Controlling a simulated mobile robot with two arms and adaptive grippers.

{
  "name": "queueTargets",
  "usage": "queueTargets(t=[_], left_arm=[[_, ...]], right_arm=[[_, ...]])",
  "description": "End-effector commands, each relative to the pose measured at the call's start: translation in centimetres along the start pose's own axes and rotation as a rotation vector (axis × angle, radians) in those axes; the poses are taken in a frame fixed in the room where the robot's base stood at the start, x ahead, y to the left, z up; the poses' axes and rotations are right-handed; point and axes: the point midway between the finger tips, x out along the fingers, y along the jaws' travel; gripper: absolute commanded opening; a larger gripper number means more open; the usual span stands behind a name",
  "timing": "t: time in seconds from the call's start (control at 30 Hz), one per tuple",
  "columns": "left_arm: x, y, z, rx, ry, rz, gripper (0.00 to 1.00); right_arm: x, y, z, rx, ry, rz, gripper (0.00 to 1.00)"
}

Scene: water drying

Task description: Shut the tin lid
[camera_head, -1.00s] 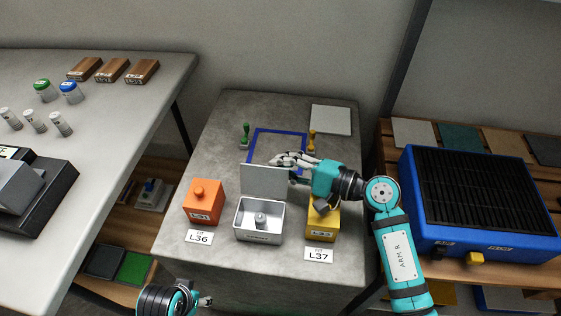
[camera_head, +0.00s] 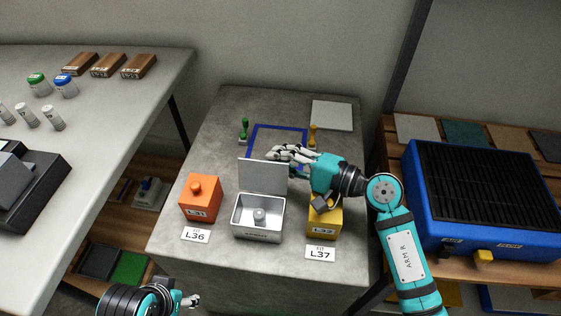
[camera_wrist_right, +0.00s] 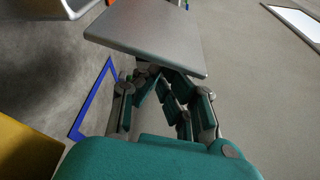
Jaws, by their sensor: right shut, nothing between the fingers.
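The grey metal tin (camera_head: 258,234) stands on the stone-topped table, with a small knobbed piece (camera_head: 260,215) inside. Its lid (camera_head: 262,176) stands open, roughly upright at the tin's back edge. My right gripper (camera_head: 278,153) is shut and empty, behind the lid near its top right. In the right wrist view the lid (camera_wrist_right: 150,35) lies just past the fingers (camera_wrist_right: 150,75) and hides part of the tips; I cannot tell whether they touch it. My left gripper (camera_head: 190,299) is low at the left front, away from the tin; its finger state is unclear.
An orange box (camera_head: 201,201) stands left of the tin and a yellow box (camera_head: 325,222) right of it, under my right arm. A blue ridged unit (camera_head: 480,200) stands right.

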Motion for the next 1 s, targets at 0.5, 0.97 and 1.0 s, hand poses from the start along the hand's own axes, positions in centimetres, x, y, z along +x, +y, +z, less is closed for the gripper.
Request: queueTargets(t=[0.5,0.97,1.0], left_arm=[[-0.4,0.0,0.0,0.000,0.001,-0.001,0.47],[-0.4,0.0,0.0,0.000,0.001,0.000,0.47],[-0.4,0.0,0.0,0.000,0.001,0.000,0.47]], right_arm=[[-0.6,0.0,0.0,-0.006,0.001,-0.001,0.00],[-9.4,0.0,0.1,-0.005,0.000,0.002,0.00],[-10.0,0.1,0.0,-0.004,0.001,0.001,0.00]])
